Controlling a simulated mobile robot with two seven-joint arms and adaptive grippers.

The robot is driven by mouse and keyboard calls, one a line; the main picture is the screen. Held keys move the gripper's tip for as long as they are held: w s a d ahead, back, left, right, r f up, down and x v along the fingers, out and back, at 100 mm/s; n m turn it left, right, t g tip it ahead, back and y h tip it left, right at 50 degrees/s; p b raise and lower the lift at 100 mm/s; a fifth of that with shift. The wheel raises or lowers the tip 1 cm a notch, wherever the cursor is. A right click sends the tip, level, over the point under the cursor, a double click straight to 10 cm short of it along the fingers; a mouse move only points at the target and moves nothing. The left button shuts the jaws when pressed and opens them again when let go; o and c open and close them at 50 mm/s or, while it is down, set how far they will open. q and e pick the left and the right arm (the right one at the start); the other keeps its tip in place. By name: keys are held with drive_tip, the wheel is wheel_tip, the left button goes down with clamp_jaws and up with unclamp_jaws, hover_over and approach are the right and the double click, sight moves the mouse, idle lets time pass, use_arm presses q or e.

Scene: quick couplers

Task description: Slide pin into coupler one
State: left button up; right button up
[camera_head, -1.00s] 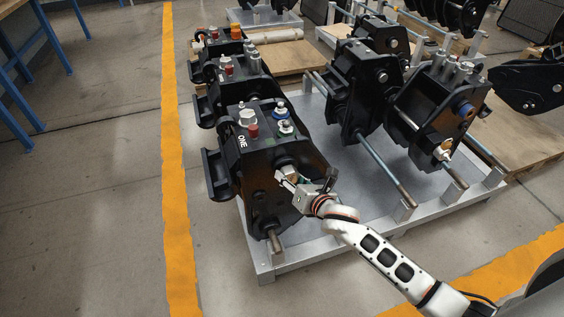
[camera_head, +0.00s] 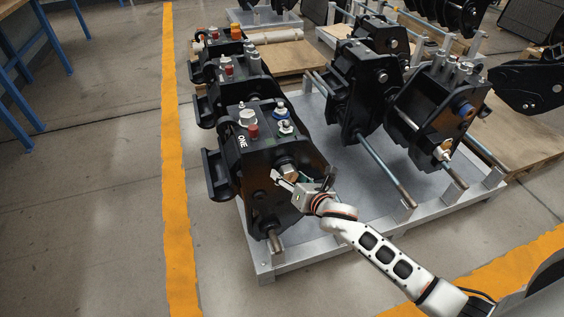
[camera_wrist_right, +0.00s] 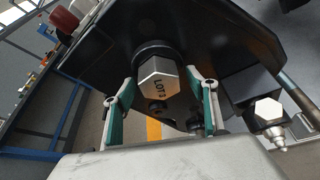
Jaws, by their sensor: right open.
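Coupler one (camera_head: 262,150) is the black block with white "ONE" lettering, nearest on the left of the pallet. The pin shows as a bright hexagonal metal head (camera_head: 288,172) at the coupler's right-hand side plate. In the right wrist view the pin's head (camera_wrist_right: 160,78) carries dark lettering and sits against a dark round collar on the black plate. My right gripper (camera_head: 301,176) is open, its two green-padded fingers (camera_wrist_right: 164,98) spread on either side of the head with gaps. The pin's shaft is hidden. My left gripper is not in view.
A grey metal pallet (camera_head: 330,240) carries the couplers, with upright posts along its near edge. More black couplers stand behind (camera_head: 228,85) and to the right (camera_head: 435,110). A long rod (camera_head: 385,168) lies across the pallet. Another hex-ended pin (camera_wrist_right: 267,112) shows at right in the wrist view.

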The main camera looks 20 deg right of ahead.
drive_tip(key=v, duration=1.2)
drive_tip(key=shift+r, duration=0.1)
